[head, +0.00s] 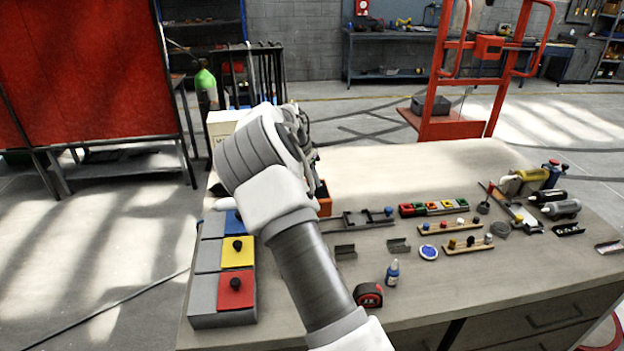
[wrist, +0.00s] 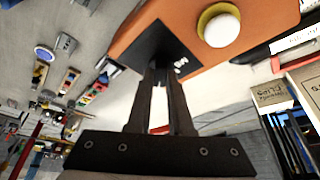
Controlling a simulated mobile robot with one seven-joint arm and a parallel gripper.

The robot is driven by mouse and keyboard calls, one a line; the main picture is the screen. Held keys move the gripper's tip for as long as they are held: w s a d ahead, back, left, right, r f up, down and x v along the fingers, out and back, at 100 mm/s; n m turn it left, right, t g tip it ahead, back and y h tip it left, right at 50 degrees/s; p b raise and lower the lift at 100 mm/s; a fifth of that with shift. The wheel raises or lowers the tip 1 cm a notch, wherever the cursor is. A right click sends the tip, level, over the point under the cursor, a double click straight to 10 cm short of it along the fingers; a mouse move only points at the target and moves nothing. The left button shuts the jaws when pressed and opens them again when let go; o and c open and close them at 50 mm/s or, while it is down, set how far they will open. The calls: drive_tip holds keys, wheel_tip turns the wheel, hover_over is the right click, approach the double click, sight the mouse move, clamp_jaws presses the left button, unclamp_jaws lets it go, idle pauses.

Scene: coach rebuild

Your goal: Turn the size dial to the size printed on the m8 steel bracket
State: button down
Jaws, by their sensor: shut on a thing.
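An orange box (wrist: 210,60) fills the top of the wrist view, with a black square plate (wrist: 150,48) and a white round button in a yellow ring (wrist: 220,27). My gripper (wrist: 160,72) has its fingertips close together at the plate, shut on what seems to be the size dial, which the fingers hide. White letters show beside the fingertips, too small to read surely. In the head view, my arm covers the gripper and most of the orange box (head: 323,198). Small grey brackets (head: 345,252) (head: 398,245) lie on the bench; I cannot read any size on them.
On the bench (head: 400,165) stand lidded compartments with a yellow lid (head: 238,254) and red lid (head: 235,290) at left. A tape measure (head: 368,295), blue bottle (head: 392,273) and peg racks (head: 468,244) lie to the right. The bench's far middle is clear.

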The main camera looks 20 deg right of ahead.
drive_tip(key=shift+f+n+b, duration=0.1)
drive_tip(key=shift+n+b, duration=0.2)
drive_tip(key=shift+b, duration=0.05)
drive_tip(key=n+t+y+b, duration=0.1)
drive_tip(key=n+b, duration=0.2)
drive_tip(key=shift+s+d+n, duration=0.1)
drive_tip(key=shift+d+n, duration=0.05)
drive_tip(key=shift+n, duration=0.25)
drive_tip(key=n+y+b, duration=0.1)
drive_tip(key=n, duration=0.1)
drive_tip(key=n+t+y+b, duration=0.1)
drive_tip(key=n, duration=0.2)
drive_tip(key=shift+d+n, duration=0.15)
drive_tip(key=shift+n, duration=0.15)
drive_tip(key=n+y, duration=0.1)
drive_tip(key=n, duration=0.1)
drive_tip(key=n+y, duration=0.1)
drive_tip(key=n, duration=0.2)
drive_tip(key=shift+d+r, duration=0.15)
drive_tip(key=shift+r, duration=0.05)
drive_tip(key=n+y+p, duration=0.1)
drive_tip(key=n, duration=0.3)
drive_tip(key=shift+y, duration=0.4)
drive_tip(key=shift+f+n+g, duration=0.1)
drive_tip(key=shift+n+g, duration=0.2)
drive_tip(key=shift+n, duration=0.2)
drive_tip(key=c, duration=0.8)
unclamp_jaws()
